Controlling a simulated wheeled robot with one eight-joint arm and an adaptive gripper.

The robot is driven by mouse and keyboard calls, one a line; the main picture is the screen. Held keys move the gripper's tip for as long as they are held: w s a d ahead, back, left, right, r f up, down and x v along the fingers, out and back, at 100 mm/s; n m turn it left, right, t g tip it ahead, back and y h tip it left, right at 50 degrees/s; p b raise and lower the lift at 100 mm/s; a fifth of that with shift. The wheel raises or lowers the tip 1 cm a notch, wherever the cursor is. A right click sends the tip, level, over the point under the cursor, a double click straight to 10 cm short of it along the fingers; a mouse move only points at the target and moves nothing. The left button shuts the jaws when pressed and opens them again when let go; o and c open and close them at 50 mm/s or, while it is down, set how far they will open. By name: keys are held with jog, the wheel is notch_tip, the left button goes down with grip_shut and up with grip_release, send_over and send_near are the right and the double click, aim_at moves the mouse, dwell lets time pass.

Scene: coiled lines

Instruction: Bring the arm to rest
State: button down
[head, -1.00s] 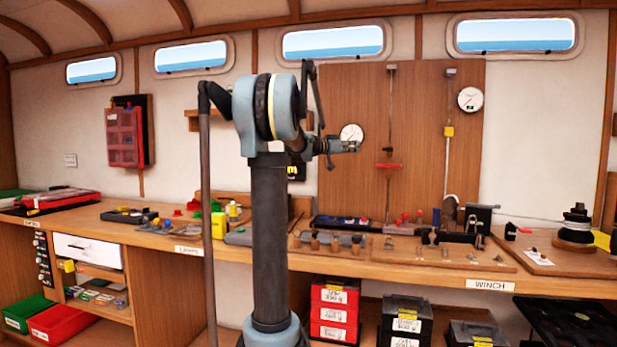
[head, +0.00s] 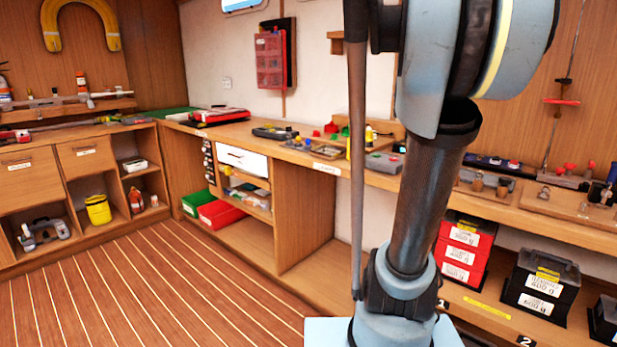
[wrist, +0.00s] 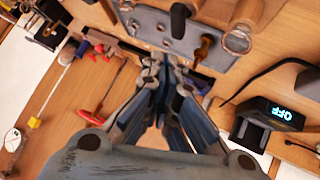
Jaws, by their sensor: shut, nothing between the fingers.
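My gripper (wrist: 160,68) shows in the wrist view with its two fingers together and nothing between them. Beyond its tips is a grey plate (wrist: 150,27) with several round wooden or metal posts. I cannot tell whether the tips touch it. In the head view my arm fills the centre right as a dark column with a large blue-grey joint above. The gripper itself is outside that view.
A long workbench (head: 300,155) runs along the wall behind my arm. Red cases (head: 463,250) and black cases (head: 540,283) stand below it. The striped floor (head: 150,285) at left is clear. A small display (wrist: 275,115) reads OFF in the wrist view.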

jog(key=s+a+f+n+y, duration=0.5)
jog(key=s+a+f, duration=0.4)
jog(key=a+f, duration=0.3)
jog(key=s+a+f+n+g+y, duration=0.1)
jog(key=s+a+f+n+y, duration=0.3)
jog(key=s+a+f, duration=0.6)
jog(key=a+f+n, duration=0.1)
jog(key=a+f, duration=0.2)
jog(key=a, duration=0.1)
jog(key=shift+a+y, duration=0.35)
jog(key=shift+y, duration=0.05)
jog(key=shift+s, duration=0.1)
